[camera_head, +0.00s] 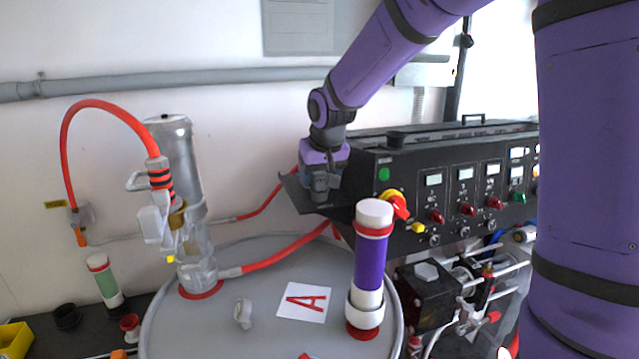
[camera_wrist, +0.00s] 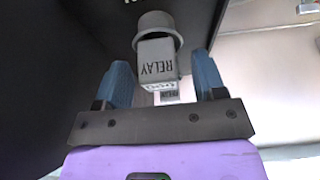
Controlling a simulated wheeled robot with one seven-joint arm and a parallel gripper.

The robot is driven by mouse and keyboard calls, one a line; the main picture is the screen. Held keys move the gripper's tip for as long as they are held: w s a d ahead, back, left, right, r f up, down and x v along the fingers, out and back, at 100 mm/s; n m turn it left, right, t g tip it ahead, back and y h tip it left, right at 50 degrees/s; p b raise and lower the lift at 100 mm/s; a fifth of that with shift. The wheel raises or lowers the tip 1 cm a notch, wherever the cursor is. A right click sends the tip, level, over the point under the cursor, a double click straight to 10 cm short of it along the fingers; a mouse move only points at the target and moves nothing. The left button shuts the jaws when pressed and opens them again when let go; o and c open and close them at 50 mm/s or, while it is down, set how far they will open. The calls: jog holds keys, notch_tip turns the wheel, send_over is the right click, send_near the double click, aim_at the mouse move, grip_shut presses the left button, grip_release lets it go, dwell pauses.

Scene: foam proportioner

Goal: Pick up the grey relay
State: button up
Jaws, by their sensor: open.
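The grey relay (camera_wrist: 157,52) shows in the wrist view as a pale grey block with the word RELAY on it and a rounded grey collar at one end. My gripper (camera_wrist: 162,62) is open, with one blue finger on each side of the relay and a visible gap on both sides. In the head view my gripper (camera_head: 320,188) is at the left end of the black control panel. I cannot pick out the relay there with certainty.
The black control panel (camera_head: 450,185) with knobs and gauges stands right of my gripper.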

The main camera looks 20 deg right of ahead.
aim_at(320, 173)
jog(key=shift+f, duration=0.1)
jog(key=c, duration=1)
notch_tip(320, 173, up, 15)
jog(key=shift+r, duration=0.1)
dwell(0.4)
